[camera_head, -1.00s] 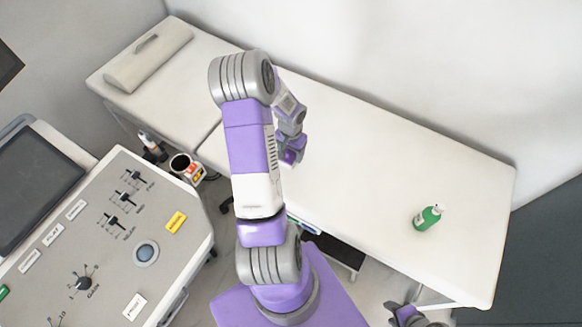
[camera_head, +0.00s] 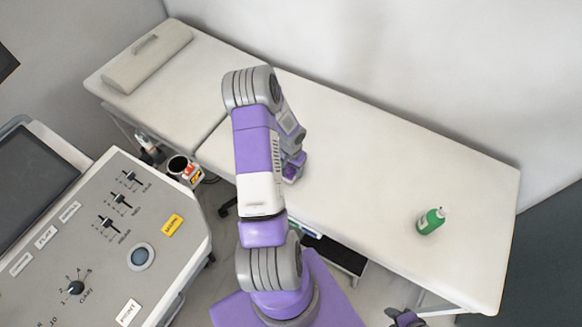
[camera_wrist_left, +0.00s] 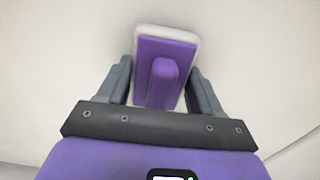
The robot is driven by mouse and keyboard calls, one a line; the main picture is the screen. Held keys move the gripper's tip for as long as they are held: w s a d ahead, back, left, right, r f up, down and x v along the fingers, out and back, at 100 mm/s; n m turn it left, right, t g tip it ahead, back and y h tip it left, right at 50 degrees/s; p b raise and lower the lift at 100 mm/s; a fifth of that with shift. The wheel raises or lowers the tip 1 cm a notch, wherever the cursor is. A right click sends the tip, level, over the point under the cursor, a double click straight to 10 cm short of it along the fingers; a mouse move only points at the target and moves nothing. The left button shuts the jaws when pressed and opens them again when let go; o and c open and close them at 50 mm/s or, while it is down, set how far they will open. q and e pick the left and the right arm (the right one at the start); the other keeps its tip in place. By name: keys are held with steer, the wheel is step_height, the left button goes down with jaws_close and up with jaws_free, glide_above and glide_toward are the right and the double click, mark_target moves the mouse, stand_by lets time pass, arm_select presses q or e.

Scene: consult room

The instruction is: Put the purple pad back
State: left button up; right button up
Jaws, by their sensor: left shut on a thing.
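The purple pad (camera_wrist_left: 182,58) shows in the left wrist view as a purple block with a pale rim and a raised purple grip. My left gripper (camera_wrist_left: 160,70) is shut on it, with one dark finger on each side. In the head view my left gripper (camera_head: 293,166) is over the middle of the white couch (camera_head: 390,180), partly hidden by my forearm. Whether the pad touches the couch I cannot tell. Part of my right gripper (camera_head: 405,318) shows at the bottom edge; its fingers are not clear.
A green bottle (camera_head: 430,222) stands on the couch at the right. A pale bolster (camera_head: 148,58) lies at the couch's far left end. A control console (camera_head: 110,250) stands at the left, with a dark-topped container (camera_head: 184,170) beyond it. The couch between gripper and bottle is clear.

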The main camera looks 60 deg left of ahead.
arm_select(q)
steer(key=o, duration=0.9)
steer(key=shift+f, duration=0.1)
steer(key=shift+o, duration=0.2)
steer(key=shift+r+p, duration=0.3)
step_height(320, 180, up, 12)
steer(key=p, duration=0.3)
steer(key=shift+f, duration=0.1)
